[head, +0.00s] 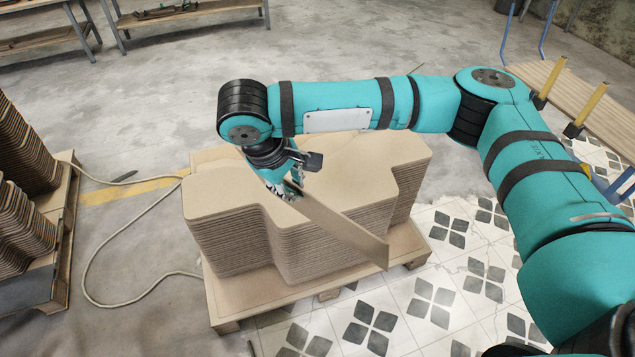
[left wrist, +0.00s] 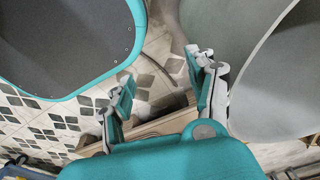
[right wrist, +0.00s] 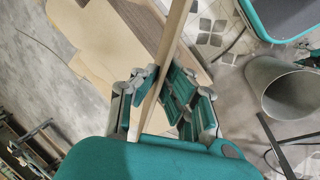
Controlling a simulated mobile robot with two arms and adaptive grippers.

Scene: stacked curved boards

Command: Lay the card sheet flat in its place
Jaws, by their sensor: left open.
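The card sheet (head: 345,230) is a thin brown board, seen nearly edge-on and tilted in the head view. My right gripper (head: 290,187) is shut on it, above the stack of tan curved boards (head: 230,193). The sheet's far end sticks out past the stack's right front side. In the right wrist view the sheet (right wrist: 170,50) runs between the fingers of my right gripper (right wrist: 160,85). I cannot tell whether the sheet touches the stack. My left gripper (left wrist: 163,88) is open and empty in the left wrist view and outside the head view.
The stack stands on a wooden pallet (head: 265,312). More stacked boards (head: 25,225) stand on another pallet at the left. A pale hose (head: 90,265) lies on the floor between them. A bench with yellow posts (head: 585,105) is at the right. Patterned tiles in front are clear.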

